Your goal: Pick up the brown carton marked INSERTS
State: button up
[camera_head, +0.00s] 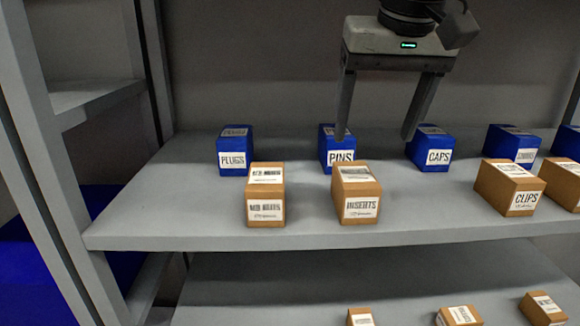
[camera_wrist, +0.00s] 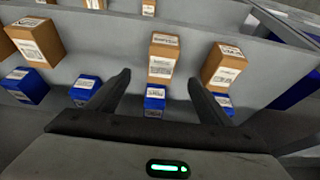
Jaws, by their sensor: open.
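The brown carton marked INSERTS (camera_head: 357,193) stands upright on the grey shelf near its front edge, with white labels on its top and front. It also shows in the wrist view (camera_wrist: 163,57), ahead of the space between the fingers, its small print unreadable there. My gripper (camera_head: 374,138) is open and empty, with its fingers pointing down. In the head view it appears above and behind the carton, slightly to the right, apart from it. The left finger overlaps part of the blue PINS box (camera_head: 337,152).
A similar brown carton (camera_head: 265,195) stands left of INSERTS. The CLIPS carton (camera_head: 509,187) is further right, with bare shelf between. Blue PLUGS (camera_head: 235,150) and CAPS (camera_head: 429,149) boxes stand in the back row. A lower shelf (camera_head: 270,285) holds more cartons.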

aim_at(360, 177)
jog(key=b+x, duration=0.1)
jog(key=x, duration=0.9)
jog(key=shift+w+f, duration=0.2)
jog(key=shift+f, duration=0.05)
jog(key=shift+a+b+x, duration=0.15)
jog(key=shift+x, duration=1.15)
jog(key=shift+a+b+x, duration=0.1)
jog(key=shift+b+x, duration=0.05)
jog(key=shift+x, duration=1.2)
jog(key=shift+w+r, duration=0.1)
jog(key=c, duration=1.3)
